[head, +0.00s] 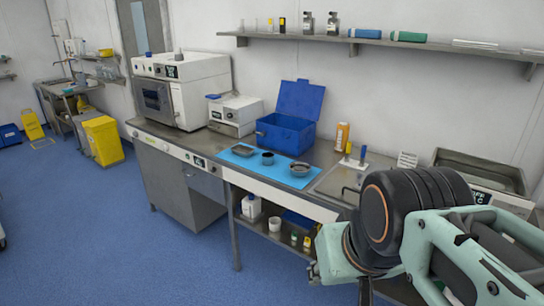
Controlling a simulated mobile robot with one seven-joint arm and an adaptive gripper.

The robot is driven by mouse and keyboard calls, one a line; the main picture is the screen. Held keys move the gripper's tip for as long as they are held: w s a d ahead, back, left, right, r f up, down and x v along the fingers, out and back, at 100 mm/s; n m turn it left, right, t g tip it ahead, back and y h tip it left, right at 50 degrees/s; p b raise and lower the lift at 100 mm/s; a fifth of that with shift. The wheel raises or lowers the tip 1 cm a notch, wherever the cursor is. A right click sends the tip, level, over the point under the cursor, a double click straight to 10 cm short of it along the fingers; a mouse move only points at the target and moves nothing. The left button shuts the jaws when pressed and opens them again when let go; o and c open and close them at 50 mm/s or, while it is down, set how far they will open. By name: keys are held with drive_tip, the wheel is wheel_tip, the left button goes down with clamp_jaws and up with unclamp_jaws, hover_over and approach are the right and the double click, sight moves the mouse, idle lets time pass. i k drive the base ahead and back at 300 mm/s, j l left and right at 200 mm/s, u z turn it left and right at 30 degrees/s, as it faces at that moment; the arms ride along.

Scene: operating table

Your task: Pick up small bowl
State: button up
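A light blue mat (244,162) lies on the steel worktop. On it stand a small dark round cup-like vessel (267,159) in the middle and a wider grey round bowl (301,170) at the right end. A shallow grey tray (243,150) lies at the left end. Either round vessel could be the small bowl; I cannot tell which. Both look upright and nothing touches them. My arm fills the lower right, to the right of the mat and apart from it. My gripper's fingertips do not show.
A blue open-lidded box (286,127) stands behind the mat. White machines (183,85) are to its left. An orange bottle (342,136) and a sink (480,172) are to the right. A wall shelf (345,40) hangs above. The blue floor (130,240) in front is clear.

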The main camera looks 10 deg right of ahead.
sight(298, 168)
drive_tip(key=i+z, duration=0.1)
drive_tip(key=z, duration=0.4)
drive_tip(key=i+j+z, duration=0.1)
drive_tip(key=z, duration=0.35)
drive_tip(key=i+j+z, duration=0.6)
drive_tip(key=i+j, duration=0.15)
drive_tip(key=j, duration=0.2)
drive_tip(key=i+j+z, duration=0.15)
drive_tip(key=j, duration=0.2)
drive_tip(key=i+j, duration=0.15)
drive_tip(key=j, duration=0.2)
drive_tip(key=i+j+z, duration=0.15)
drive_tip(key=j, duration=0.2)
